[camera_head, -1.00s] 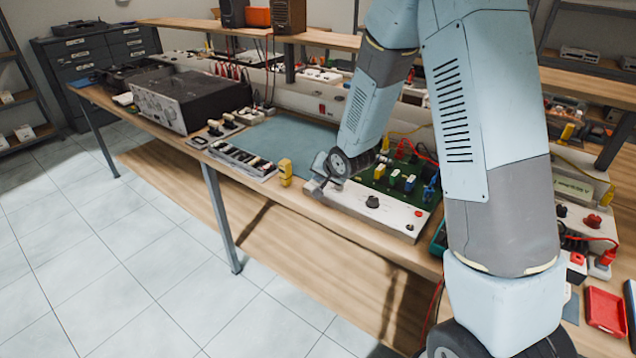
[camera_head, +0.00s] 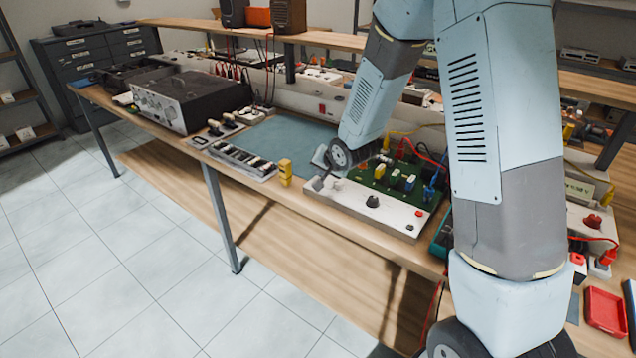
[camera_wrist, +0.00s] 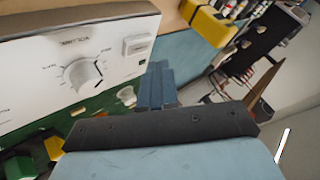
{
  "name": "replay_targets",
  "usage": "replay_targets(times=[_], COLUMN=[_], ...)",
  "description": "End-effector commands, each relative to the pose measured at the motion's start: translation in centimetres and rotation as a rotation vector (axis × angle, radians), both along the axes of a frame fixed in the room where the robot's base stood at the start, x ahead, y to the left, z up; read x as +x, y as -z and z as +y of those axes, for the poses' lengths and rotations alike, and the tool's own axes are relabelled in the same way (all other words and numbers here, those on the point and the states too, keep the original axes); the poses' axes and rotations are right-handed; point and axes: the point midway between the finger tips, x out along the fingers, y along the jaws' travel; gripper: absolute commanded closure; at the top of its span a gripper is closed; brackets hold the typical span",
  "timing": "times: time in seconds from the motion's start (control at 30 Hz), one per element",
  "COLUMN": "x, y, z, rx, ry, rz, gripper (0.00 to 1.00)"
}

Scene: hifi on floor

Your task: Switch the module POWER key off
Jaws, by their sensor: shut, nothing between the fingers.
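The module is a white panel (camera_head: 400,210) with a green board behind it, on the bench. Its dark knob (camera_head: 372,201) is near the panel's middle. In the wrist view the panel is at upper left with a white knob (camera_wrist: 82,76). Beside the knob is a small pale rocker key (camera_wrist: 137,44), which I take for the POWER key; its label is not readable, and I cannot tell which side is pressed. My gripper (camera_wrist: 157,80) is shut and empty, its fingertips apart from the key. In the head view my gripper (camera_head: 321,157) is above the module's left end, partly hidden by my wrist.
A yellow block (camera_head: 285,172) stands left of the module, beside a row of dark keys on a tray (camera_head: 240,160). A blue-grey mat (camera_head: 290,137) lies behind. Coloured plugs and cables rise from the green board. The floor in front is clear.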

Motion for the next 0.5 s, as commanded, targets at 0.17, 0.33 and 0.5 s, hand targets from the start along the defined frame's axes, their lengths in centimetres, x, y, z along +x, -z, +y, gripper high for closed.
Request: replay_targets(times=[0.17, 0.33, 0.5], x=[0.0, 0.1, 0.1], y=[-1.6, -2.9, -4.2], z=[0.0, 0.0, 0.0], rx=[0.001, 0.001, 0.001], ry=[0.001, 0.0, 0.001], rz=[-0.002, -0.003, -0.003], gripper=[1.0, 1.0, 1.0])
